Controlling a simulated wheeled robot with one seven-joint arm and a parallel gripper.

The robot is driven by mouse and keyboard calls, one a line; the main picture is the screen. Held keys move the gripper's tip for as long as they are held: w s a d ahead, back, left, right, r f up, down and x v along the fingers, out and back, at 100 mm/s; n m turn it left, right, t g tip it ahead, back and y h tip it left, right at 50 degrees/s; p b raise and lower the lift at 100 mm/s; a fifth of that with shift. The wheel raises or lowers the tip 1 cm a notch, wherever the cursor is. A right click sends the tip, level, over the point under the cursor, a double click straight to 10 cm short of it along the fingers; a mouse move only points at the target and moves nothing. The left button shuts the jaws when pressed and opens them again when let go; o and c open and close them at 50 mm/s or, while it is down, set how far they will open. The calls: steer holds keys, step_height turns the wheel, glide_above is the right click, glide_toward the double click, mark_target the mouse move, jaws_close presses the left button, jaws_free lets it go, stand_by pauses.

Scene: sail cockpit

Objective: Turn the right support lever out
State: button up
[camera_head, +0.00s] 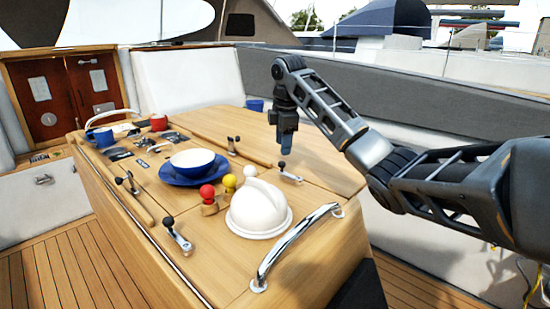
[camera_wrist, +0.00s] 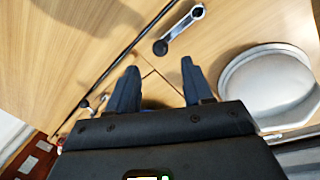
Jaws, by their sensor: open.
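Several small metal levers with dark knobs are on the wooden table (camera_head: 210,125). The lever on the right side (camera_head: 291,177) lies near the long seam, just below my gripper (camera_head: 284,150). In the wrist view this lever (camera_wrist: 183,25) is at the top, its dark knob at the lower left end. My gripper (camera_wrist: 160,82) is open, pointing down, with nothing between the fingers. It is above the table and apart from the lever. I cannot tell its exact height. Another lever (camera_head: 232,146) lies farther along the seam; it also shows in the wrist view (camera_wrist: 88,104).
A white dome (camera_head: 258,212), red, yellow and white balls (camera_head: 229,181), and a bowl on a blue plate (camera_head: 187,173) stand left of the right lever. A chrome handrail (camera_head: 290,248) rises at the near end. The right leaf (camera_head: 325,165) is clear.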

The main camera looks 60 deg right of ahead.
mark_target(282, 162)
steer(key=f, duration=0.4)
steer(key=d+f, duration=0.1)
steer(key=f, duration=0.1)
steer(key=shift+w+f+p, duration=0.25)
steer(key=shift+w+p, duration=0.15)
steer(key=shift+c, duration=0.3)
jaws_close()
